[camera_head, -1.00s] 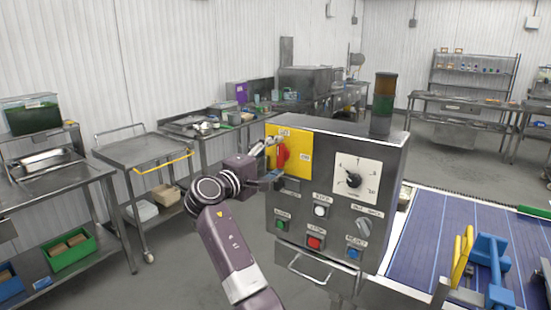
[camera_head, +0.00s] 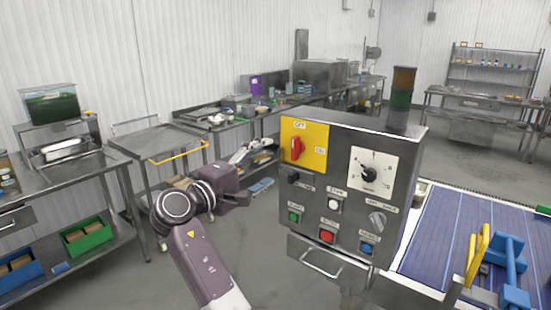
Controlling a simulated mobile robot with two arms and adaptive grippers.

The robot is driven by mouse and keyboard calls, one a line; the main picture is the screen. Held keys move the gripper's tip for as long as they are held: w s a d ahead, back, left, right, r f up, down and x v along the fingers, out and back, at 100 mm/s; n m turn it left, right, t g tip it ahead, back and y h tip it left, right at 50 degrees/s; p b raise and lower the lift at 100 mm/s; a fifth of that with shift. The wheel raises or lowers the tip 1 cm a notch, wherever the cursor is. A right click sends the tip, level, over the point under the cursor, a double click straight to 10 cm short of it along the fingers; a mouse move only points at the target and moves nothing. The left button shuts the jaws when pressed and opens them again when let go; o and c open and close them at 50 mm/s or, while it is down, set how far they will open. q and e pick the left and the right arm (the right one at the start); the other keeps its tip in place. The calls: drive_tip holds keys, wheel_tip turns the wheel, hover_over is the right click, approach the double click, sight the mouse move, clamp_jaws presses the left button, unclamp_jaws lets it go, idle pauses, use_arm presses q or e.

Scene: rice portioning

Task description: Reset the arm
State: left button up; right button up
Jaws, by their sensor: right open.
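My right gripper (camera_head: 258,172) is open and empty, left of the grey control box (camera_head: 348,205). A gap shows between the gripper and the box in the picture. The box carries a red rotary switch (camera_head: 296,148) on a yellow plate (camera_head: 318,153), a black dial on a white plate (camera_head: 383,161), and several buttons. My right arm (camera_head: 203,265) comes up from the bottom of the picture. My left gripper is out of view.
A blue conveyor (camera_head: 450,240) with a blue and yellow fixture (camera_head: 508,265) is at right. A steel cart (camera_head: 155,143) and a shelf table (camera_head: 85,185) with green and blue bins stand at left. Open floor lies between the arm and the cart.

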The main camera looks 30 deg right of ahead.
drive_tip(key=shift+s+a, duration=0.15)
drive_tip(key=shift+a, duration=0.3)
